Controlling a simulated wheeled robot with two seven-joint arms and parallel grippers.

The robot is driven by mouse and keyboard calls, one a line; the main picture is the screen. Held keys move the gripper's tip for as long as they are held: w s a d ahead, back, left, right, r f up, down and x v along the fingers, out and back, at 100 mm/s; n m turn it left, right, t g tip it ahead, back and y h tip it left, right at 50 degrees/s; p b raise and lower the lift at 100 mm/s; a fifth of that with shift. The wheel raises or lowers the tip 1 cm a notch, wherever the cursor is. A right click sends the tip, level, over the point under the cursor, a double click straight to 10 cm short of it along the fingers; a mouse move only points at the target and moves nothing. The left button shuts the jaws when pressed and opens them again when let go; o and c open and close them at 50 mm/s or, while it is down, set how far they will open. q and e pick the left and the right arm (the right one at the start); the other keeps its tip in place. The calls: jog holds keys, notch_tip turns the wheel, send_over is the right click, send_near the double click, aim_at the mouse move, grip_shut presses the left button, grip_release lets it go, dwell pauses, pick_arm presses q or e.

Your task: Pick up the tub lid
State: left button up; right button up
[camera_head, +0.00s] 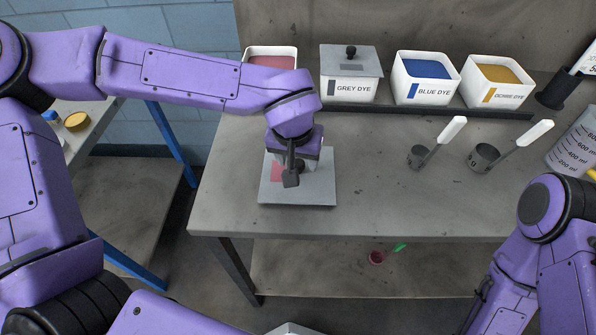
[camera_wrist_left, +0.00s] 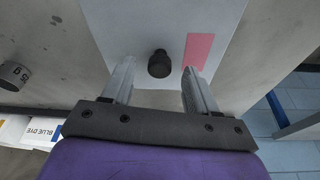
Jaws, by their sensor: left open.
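The tub lid (camera_head: 321,190) is a flat pale grey square plate lying on the table near its front left edge. It has a pink patch and a black knob, and it also shows in the left wrist view (camera_wrist_left: 130,25). My left gripper (camera_head: 297,176) is directly over the lid, pointing down. In the left wrist view its open fingers (camera_wrist_left: 158,78) stand on either side of the black knob (camera_wrist_left: 160,63), with a gap on each side. In the head view the gripper hides part of the knob. My right gripper is out of view.
At the back of the table (camera_head: 400,200) stand an open red-dye tub (camera_head: 272,60), a lidded grey-dye tub (camera_head: 348,88), a blue-dye tub (camera_head: 425,93) and an ochre-dye tub (camera_head: 497,95). Two ladles (camera_head: 418,156) (camera_head: 487,157) lie to the right. The front middle is clear.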

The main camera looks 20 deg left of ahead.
pick_arm(q)
jog(key=shift+w+f, duration=0.1)
jog(key=shift+f, duration=0.3)
grip_shut()
